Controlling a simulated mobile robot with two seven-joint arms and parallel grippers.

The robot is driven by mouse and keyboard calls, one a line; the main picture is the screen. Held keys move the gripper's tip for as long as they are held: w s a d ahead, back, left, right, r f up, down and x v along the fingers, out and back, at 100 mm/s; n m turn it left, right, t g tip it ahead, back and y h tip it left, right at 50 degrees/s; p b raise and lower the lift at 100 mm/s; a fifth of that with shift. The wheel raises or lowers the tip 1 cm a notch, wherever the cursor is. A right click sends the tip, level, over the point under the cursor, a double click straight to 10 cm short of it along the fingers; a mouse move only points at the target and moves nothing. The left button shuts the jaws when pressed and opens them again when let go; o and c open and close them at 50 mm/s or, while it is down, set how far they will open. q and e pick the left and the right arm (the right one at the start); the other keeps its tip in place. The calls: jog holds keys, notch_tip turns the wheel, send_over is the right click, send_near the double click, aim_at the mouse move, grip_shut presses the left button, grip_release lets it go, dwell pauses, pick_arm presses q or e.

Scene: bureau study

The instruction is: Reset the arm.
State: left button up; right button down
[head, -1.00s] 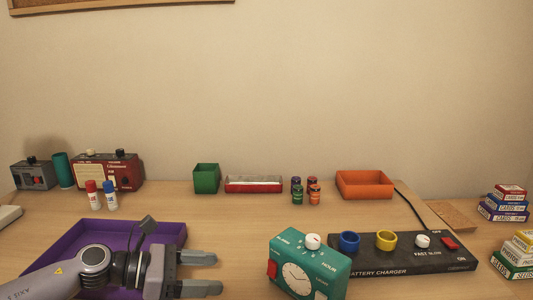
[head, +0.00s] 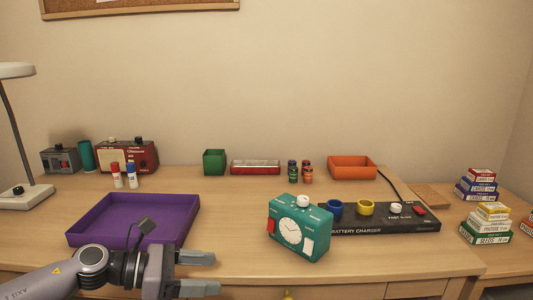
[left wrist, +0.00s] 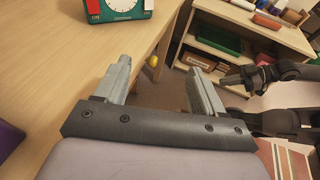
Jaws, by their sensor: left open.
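My left gripper (head: 207,273) comes in from the left in the head view, below the purple tray (head: 99,235) and near the desk's front edge. Its two fingers are apart, with nothing between them. In the left wrist view the open fingers (left wrist: 160,85) point away past the desk edge, over the floor. The teal clock (head: 300,228) stands on the desk to the right of the gripper, clear of it. My right gripper (left wrist: 240,80) shows beyond the left fingers in the left wrist view, dark and small; its jaw state is unclear.
The battery charger (head: 385,219) lies beside the clock. An orange tray (head: 352,168) and green box (head: 214,162) stand at the back, with stacked card boxes (head: 485,220) at right. A shelf (left wrist: 215,55) stands across the floor. The desk's middle is mostly bare.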

pick_arm(q)
jog(key=s+d+f+n+t+h, duration=0.2)
jog(key=s+d+n+t+h, duration=0.15)
jog(key=d+n, duration=0.5)
jog(key=s+a+f+m+t+y, duration=0.1)
jog(key=s+a+f+m+y, duration=0.85)
jog(key=m, duration=0.65)
jog(key=s+a+f+m+t+y, duration=0.1)
jog(key=s+a+f+m+y, duration=0.45)
jog(key=s+f+m, duration=0.8)
jog(key=w+a+r+m+p, duration=0.1)
jog(key=w+r+p, duration=0.3)
jog(key=r+p, duration=1)
jog(key=shift+a+m+t+p, duration=0.35)
jog(key=shift+m+p, duration=0.45)
jog(key=shift+m, duration=0.1)
pick_arm(e)
notch_tip(320, 180, up, 13)
jog(key=s+d, duration=0.1)
jog(key=shift+d, duration=0.15)
pick_arm(q)
jog(key=shift+w+r, duration=0.1)
